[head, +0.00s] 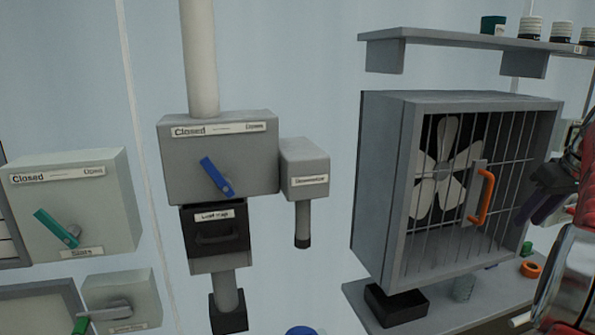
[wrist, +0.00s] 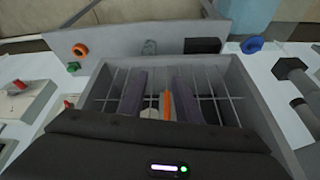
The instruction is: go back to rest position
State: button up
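My gripper (head: 543,200) is at the right edge of the head view, to the right of the orange handle (head: 484,196) and apart from it. In the wrist view my gripper (wrist: 158,92) has its two dark purple fingers spread with nothing held. The orange handle (wrist: 167,105) shows between the fingers, beyond them. The handle sits on the barred front of a grey fan box (head: 385,190); the front looks closed.
Grey valve boxes with a blue lever (head: 216,177) and a green lever (head: 57,229) are on the wall at left. A shelf (head: 450,40) with jars is above the fan box. A lower shelf (head: 440,318) carries a black block (head: 396,305) and an orange ring (head: 530,269).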

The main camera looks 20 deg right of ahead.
notch_tip(320, 180, down, 5)
jog(key=s+m, duration=0.1)
jog(key=m, duration=0.1)
jog(key=a+f+m+g, duration=0.1)
jog(key=a+f, duration=0.2)
jog(key=a, duration=0.8)
jog(key=a+f+m+g, duration=0.1)
jog(key=a+f, duration=0.2)
jog(key=a, duration=0.7)
jog(key=s+a+f+n+t, duration=0.1)
jog(key=s+a, duration=0.4)
jog(key=a, duration=1.1)
jog(key=s+a+f+n+t, duration=0.2)
jog(key=s+a+n, duration=0.3)
jog(key=a, duration=1.1)
jog(key=shift+s+f+y, duration=0.2)
jog(key=shift+f+y, duration=0.1)
jog(key=shift+f, duration=0.15)
jog(key=shift+s, duration=0.1)
